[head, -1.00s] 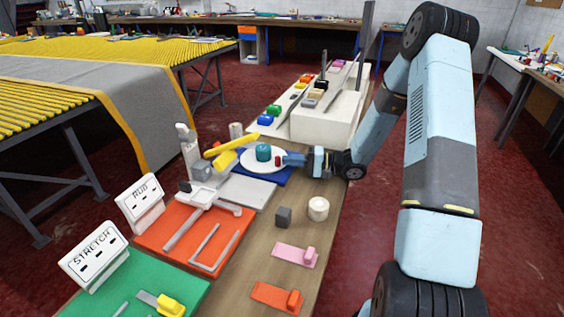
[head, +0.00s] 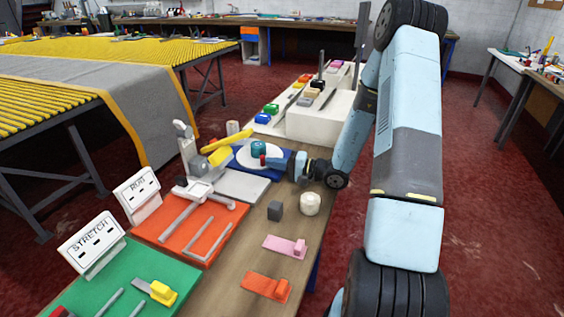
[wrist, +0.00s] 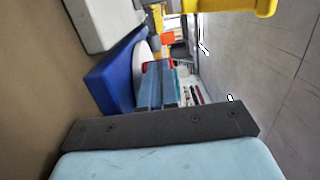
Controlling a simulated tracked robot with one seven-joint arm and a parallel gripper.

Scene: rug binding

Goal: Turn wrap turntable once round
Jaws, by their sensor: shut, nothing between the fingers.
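The wrap turntable is a round white disc (head: 244,161) on a blue base (head: 279,170), at the far part of the bench in the head view. A teal roll (head: 258,148) stands on the disc, with a small red part (head: 263,160) at its near side. My gripper (head: 271,162) is shut and empty, with its tips close to the red part; I cannot tell if they touch it. In the wrist view the blue base (wrist: 110,75) and white disc (wrist: 142,55) lie beside my fingers (wrist: 156,78), which partly hide the roll.
A yellow-armed tool (head: 222,150) stands left of the turntable. A white rack with coloured blocks (head: 309,125) stands behind. An orange mat (head: 184,242) lies left.

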